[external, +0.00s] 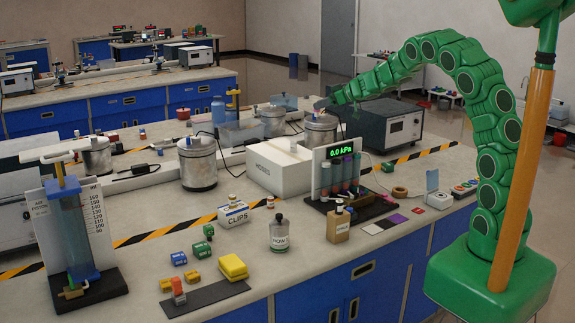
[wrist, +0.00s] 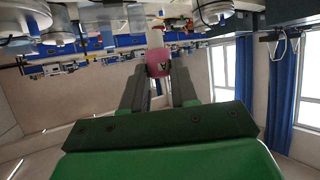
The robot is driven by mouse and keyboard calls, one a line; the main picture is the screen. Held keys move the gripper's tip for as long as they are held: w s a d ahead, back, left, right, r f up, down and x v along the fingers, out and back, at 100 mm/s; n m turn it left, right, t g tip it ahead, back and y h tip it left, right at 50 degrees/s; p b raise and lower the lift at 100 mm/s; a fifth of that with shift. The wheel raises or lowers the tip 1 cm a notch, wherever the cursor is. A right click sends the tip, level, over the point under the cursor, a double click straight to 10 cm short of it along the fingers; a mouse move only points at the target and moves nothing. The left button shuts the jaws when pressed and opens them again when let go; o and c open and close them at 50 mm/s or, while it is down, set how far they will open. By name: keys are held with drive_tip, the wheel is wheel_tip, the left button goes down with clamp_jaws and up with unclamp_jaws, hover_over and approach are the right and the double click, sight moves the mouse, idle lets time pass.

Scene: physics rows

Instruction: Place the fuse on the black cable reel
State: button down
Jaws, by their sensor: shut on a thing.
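My gripper (wrist: 159,72) is shut on a small pink-purple piece with a dark mark, which I take to be the fuse (wrist: 158,60). In the external view my gripper (external: 328,103) is at the end of the green arm, above the lidded metal pot (external: 321,131) at the back of the bench. The held piece cannot be made out there. I cannot pick out a black cable reel for certain in either view. A black cable (external: 134,170) lies on the bench at the left.
A white box (external: 279,168), a pressure display with tubes (external: 341,165) and a dark instrument (external: 377,127) stand near the arm. Bottles, a CLIPS box (external: 233,213) and small coloured blocks occupy the front. Some bare bench shows at front centre.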

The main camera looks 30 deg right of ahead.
drive_tip(key=s+d+f+n+g+y, duration=0.1)
drive_tip(key=s+d+f, duration=0.2)
drive_tip(key=d, duration=0.4)
drive_tip(key=s+d+f, duration=0.3)
drive_tip(key=d, duration=0.3)
drive_tip(key=shift+w+d+f, duration=0.4)
drive_tip(key=shift+w+f, duration=1.85)
drive_tip(key=shift+f, duration=0.25)
drive_tip(key=shift+w+d+f, duration=0.45)
drive_tip(key=shift+w+f, duration=1.8)
drive_tip(key=shift+f, duration=0.25)
drive_tip(key=shift+w+d+f, duration=0.4)
drive_tip(key=shift+w+f, duration=1.85)
drive_tip(key=shift+f, duration=1.7)
drive_tip(key=shift+f, duration=0.15)
drive_tip(key=c, duration=0.9)
unclamp_jaws()
